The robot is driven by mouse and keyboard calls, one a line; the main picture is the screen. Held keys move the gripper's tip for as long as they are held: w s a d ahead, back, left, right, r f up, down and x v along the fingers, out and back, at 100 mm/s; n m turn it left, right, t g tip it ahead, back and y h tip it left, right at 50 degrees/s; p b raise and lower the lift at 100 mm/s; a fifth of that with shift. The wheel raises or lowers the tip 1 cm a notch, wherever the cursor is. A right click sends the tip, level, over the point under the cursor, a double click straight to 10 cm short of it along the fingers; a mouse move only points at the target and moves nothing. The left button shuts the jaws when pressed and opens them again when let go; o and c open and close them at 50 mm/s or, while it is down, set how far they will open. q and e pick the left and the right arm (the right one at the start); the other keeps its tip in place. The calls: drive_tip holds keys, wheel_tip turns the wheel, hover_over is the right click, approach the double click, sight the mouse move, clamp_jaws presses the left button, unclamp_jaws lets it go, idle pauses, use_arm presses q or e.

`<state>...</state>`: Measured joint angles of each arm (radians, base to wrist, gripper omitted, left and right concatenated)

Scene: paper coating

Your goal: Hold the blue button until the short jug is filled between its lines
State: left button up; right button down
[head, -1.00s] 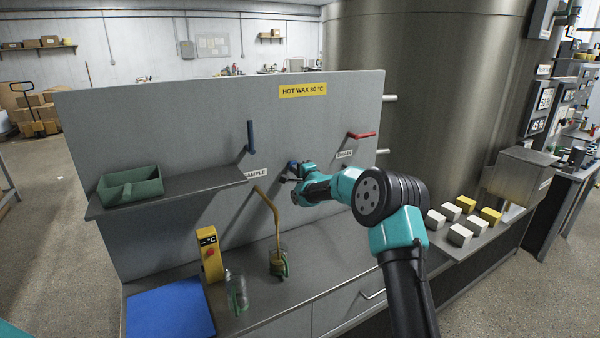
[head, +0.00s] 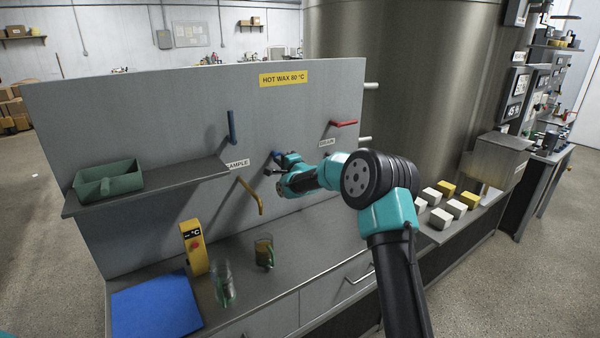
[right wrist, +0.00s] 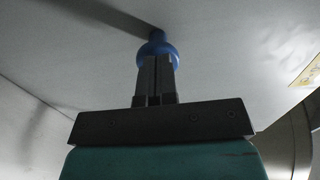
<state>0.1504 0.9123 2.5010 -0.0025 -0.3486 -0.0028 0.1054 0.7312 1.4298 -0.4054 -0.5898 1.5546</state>
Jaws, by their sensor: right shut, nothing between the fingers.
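The blue button (head: 277,155) is on the grey panel, right of the SAMPLE label; it also shows in the right wrist view (right wrist: 157,46). My right gripper (head: 281,166) is shut and empty, its fingertips at the button; I cannot tell whether they press it or stand slightly off. The short jug (head: 263,251) stands on the counter below the bent brown spout (head: 252,195), with dark brown wax inside. No stream shows between spout and jug. The jug's lines are too small to read against the wax. My left gripper is out of view.
A taller clear jug (head: 224,286) stands left of the short one. Nearby are a yellow thermometer unit (head: 194,248) and a blue mat (head: 156,308). A blue lever (head: 232,127), red drain lever (head: 343,123) and shelf with a green tray (head: 108,181) line the panel.

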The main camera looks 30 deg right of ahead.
drive_tip(key=s+d, duration=0.2)
drive_tip(key=s, duration=0.9)
drive_tip(key=shift+s, duration=0.35)
drive_tip(key=shift+f, duration=0.15)
